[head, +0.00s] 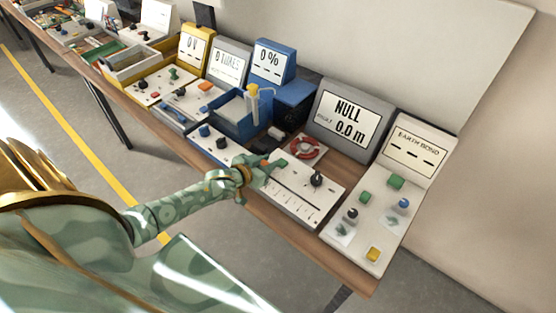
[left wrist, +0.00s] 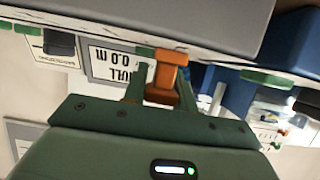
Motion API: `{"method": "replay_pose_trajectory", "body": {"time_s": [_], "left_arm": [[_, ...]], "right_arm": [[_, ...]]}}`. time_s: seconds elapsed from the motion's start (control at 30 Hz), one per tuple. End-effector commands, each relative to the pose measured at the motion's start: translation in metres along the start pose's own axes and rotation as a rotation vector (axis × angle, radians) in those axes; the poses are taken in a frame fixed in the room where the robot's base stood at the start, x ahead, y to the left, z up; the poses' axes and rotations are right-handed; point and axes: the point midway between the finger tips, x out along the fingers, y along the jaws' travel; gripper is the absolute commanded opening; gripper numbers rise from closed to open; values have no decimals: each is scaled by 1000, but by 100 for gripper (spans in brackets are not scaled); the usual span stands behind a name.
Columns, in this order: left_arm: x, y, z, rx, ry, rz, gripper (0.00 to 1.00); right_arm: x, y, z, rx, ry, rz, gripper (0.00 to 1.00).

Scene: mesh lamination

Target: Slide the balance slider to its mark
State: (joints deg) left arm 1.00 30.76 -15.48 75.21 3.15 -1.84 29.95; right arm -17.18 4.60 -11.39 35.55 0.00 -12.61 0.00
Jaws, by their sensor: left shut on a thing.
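The balance unit is a white sloping panel (head: 290,203) with a row of scale marks along its front and a black knob (head: 317,179). Its screen (head: 350,115) reads NULL and 0.0 m. My left gripper (head: 274,167) is at the panel's upper left end. In the left wrist view its two green fingers are shut on an orange handle (left wrist: 166,72), which looks like the slider's grip. In the head view the fingers mostly hide this handle. My right gripper is not in view.
A red ring (head: 305,148) lies just behind the panel. The EARTH BOND unit (head: 374,218) with coloured buttons stands to the right. A blue tray (head: 240,128) and a panel with dark knobs (head: 217,145) are to the left. The wooden bench edge (head: 340,272) runs along the front.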

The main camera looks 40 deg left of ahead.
Motion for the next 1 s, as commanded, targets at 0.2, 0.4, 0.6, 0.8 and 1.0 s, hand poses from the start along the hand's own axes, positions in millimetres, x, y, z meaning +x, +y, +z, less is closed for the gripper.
{"method": "replay_pose_trajectory", "body": {"time_s": [0.2, 0.4, 0.6, 0.8, 1.0], "left_arm": [[0, -6, 0, 4, -1, -8, 0], [0, -6, 0, 3, -1, -8, 49], [0, -5, 0, 2, -1, -6, 49], [-14, -4, -1, 0, -2, -5, 49], [-63, -4, -2, 2, -4, -5, 49]], "right_arm": [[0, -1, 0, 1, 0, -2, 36], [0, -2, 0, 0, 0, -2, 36], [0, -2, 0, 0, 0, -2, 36], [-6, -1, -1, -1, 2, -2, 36], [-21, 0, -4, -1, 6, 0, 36]]}}
